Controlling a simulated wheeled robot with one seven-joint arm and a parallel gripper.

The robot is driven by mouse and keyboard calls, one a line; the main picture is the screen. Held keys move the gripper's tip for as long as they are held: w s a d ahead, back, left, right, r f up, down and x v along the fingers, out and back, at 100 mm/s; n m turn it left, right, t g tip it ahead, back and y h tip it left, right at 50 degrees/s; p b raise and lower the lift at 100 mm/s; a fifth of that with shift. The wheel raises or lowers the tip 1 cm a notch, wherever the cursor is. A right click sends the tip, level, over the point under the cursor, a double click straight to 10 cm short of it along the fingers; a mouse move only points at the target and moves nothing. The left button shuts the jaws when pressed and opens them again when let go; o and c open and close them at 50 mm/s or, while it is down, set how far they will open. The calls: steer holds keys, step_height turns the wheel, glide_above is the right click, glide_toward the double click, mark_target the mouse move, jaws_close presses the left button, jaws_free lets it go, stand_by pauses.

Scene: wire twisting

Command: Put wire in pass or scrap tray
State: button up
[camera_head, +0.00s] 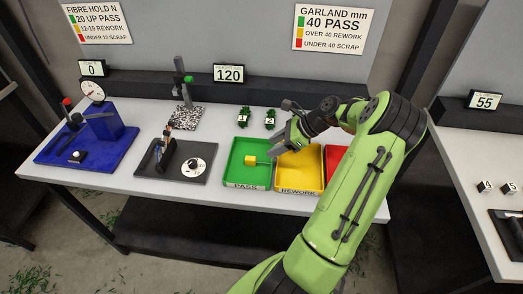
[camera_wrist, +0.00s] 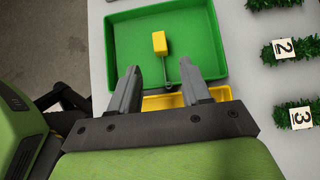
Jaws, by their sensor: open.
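A yellow block (camera_head: 251,160), which may be a tag on the wire, lies in the green PASS tray (camera_head: 235,182). In the wrist view, the yellow block (camera_wrist: 160,43) lies ahead of the fingertips, with a thin dark stem (camera_wrist: 171,72) running from it toward the gap between them. My gripper (camera_wrist: 158,72) is open, its fingers apart, over the tray's near edge. It also shows in the head view (camera_head: 276,150), right of the block. The yellow REWORK tray (camera_head: 300,182) is beside the green one. A red tray (camera_head: 334,160) is partly hidden by my arm.
Numbered green garland pieces (camera_head: 244,117) lie behind the trays. A dark fixture (camera_head: 168,164) and a blue gauge stand (camera_head: 72,148) occupy the left. Displays read 0 (camera_head: 93,69), 120 (camera_head: 228,73) and 55 (camera_head: 484,101). A sign (camera_head: 333,28) reads 40 PASS.

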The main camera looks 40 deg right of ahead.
steer(key=a+r+n+g+h, duration=0.2)
steer(key=a+r+n, duration=0.45)
steer(key=a, duration=0.35)
steer(key=a+r+n+g+h, duration=0.25)
steer(key=a+r+n, duration=0.35)
steer(key=a+n, duration=0.3)
steer(key=s+a+r+n+t+h, duration=0.1)
steer(key=s+a+r+n+t, duration=0.2)
steer(key=s+a+n, duration=0.8)
steer(key=s+r+n, duration=0.2)
steer(key=s, duration=0.1)
steer(key=shift+s+a, duration=0.2)
steer(key=shift+s, duration=0.1)
